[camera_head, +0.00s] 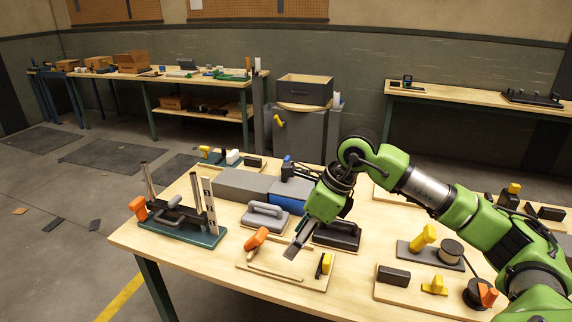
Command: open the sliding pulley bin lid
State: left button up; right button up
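A long grey box-like unit (245,185) lies across the back of the near workbench, with a blue section (287,202) at its right end. It may be the pulley bin with its sliding lid, but I cannot tell for certain. No pulleys can be made out. My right arm comes in from the right and partly covers this right end. My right gripper (297,246) points down in front of the unit, above a wooden board (285,275). Its dark fingers look narrow, and their spacing is unclear. My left gripper is out of view.
A green-based fixture (180,232) with upright posts and an orange handle stands at left. A grey handled block (264,217) and a black handled block (337,236) sit close to the gripper. Boards with yellow-handled parts (424,238) lie right. The bench's front-left corner is bare.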

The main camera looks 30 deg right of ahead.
aim_at(294, 188)
jog(key=i+l, duration=1.15)
jog(key=i, duration=0.2)
